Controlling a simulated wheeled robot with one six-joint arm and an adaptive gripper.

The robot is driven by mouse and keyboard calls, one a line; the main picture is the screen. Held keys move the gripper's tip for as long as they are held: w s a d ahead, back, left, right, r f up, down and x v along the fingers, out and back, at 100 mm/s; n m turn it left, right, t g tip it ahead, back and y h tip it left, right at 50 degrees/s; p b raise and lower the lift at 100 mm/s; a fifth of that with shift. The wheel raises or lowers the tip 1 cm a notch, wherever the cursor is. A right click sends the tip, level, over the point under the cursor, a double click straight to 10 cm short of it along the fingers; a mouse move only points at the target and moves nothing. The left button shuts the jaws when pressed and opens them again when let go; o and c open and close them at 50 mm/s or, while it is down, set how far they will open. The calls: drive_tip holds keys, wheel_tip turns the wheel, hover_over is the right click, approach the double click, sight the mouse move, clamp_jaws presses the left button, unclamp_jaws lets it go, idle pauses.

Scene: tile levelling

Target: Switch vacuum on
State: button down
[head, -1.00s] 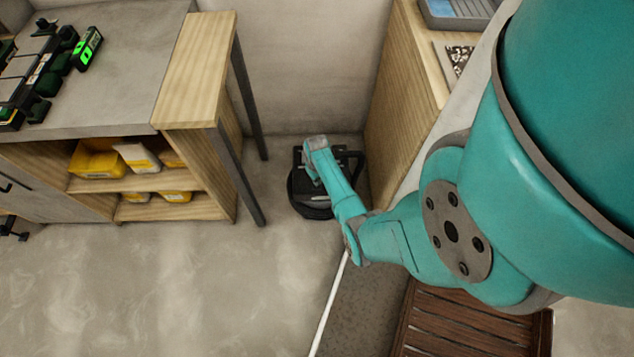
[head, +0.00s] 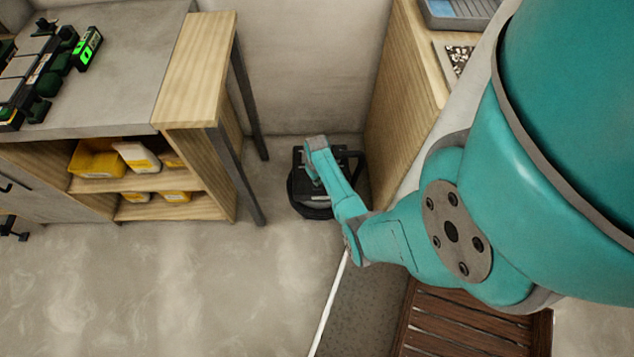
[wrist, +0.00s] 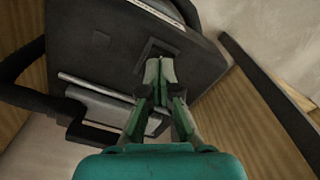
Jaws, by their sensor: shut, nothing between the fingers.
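The black vacuum (head: 312,208) stands on the floor against the back wall, partly hidden behind my arm in the head view. In the wrist view the vacuum's dark top (wrist: 92,50) fills much of the picture. My gripper (wrist: 160,62) is shut and empty. Its fingertips are over a dark rectangular recess or switch (wrist: 152,50) on the vacuum's top. I cannot tell whether they touch it or whether it is pressed. In the head view the fingers are hidden behind my wrist.
A wooden cabinet side (head: 392,120) stands close to the right of the vacuum. A wooden-topped bench with dark metal legs (head: 238,170) stands to the left. A brown slatted wooden piece (head: 465,325) lies in front on the right. The floor (head: 170,280) in front left is clear.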

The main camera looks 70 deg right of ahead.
drive_tip(key=shift+f, duration=1.1)
idle(0.6)
drive_tip(key=shift+r, duration=3.5)
